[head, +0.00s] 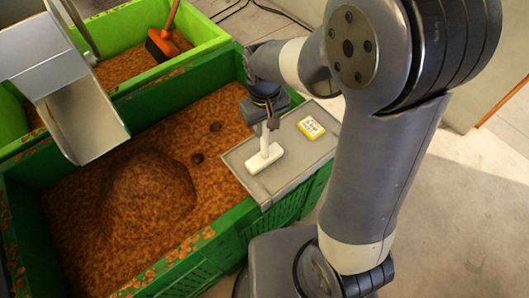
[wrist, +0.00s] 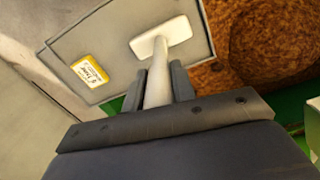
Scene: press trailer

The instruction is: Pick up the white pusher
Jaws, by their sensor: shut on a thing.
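The white pusher (head: 264,158) has a flat rectangular head and an upright handle. Its head is at the grey board, over or on its surface; I cannot tell if it touches. My gripper (head: 268,118) is above the head, shut on the pusher's handle. In the wrist view, the two fingers of my gripper (wrist: 157,88) sit on either side of the white handle, and the pusher's head (wrist: 160,37) shows beyond them over the board. The top of the handle is hidden by my gripper.
The grey board (head: 295,165) lies across the right end of a dark green crate (head: 228,232) filled with brown crumbly material heaped in a mound (head: 150,190). A yellow-and-white labelled box (head: 311,127) lies on the board. A metal chute (head: 85,115) overhangs the crate. A light green crate (head: 205,30) holds an orange-handled brush (head: 165,42).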

